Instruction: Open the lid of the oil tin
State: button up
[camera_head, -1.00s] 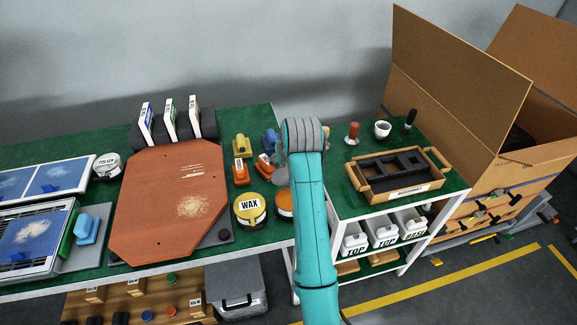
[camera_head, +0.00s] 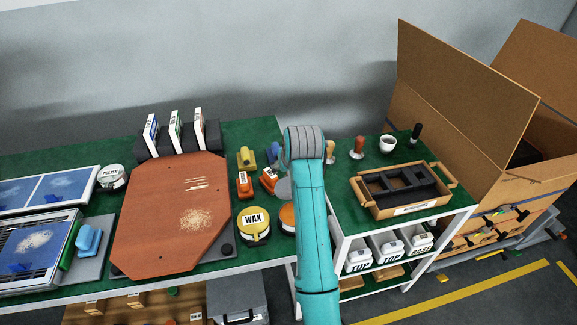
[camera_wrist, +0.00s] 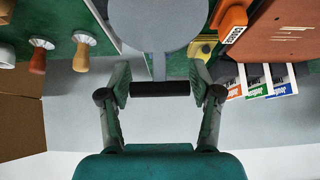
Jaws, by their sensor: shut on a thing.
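An orange round tin (camera_head: 288,217), probably the oil tin, stands on the green bench right of the yellow WAX tin; my arm hides its right side. A grey disc (camera_head: 283,188), likely its lid, shows just behind it, partly covered by my arm. In the wrist view the grey disc (camera_wrist: 157,22) has a narrow stem leading to a dark bar (camera_wrist: 160,88). My gripper (camera_wrist: 160,86) is shut on this bar, with one finger at each end. My arm hides the gripper in the head view.
The WAX tin (camera_head: 253,224) stands close on the left, with orange and yellow blocks behind. The large brown panel (camera_head: 170,220) lies further left. On the right are a tamper (camera_head: 357,148), a white cup (camera_head: 388,144) and a wooden tray (camera_head: 405,209). A cardboard box stands beyond.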

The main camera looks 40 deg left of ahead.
jog(key=shift+f, duration=0.2)
jog(key=o, duration=1.7)
jog(key=shift+r, duration=0.1)
jog(key=v, duration=1.2)
jog(key=shift+s, duration=0.1)
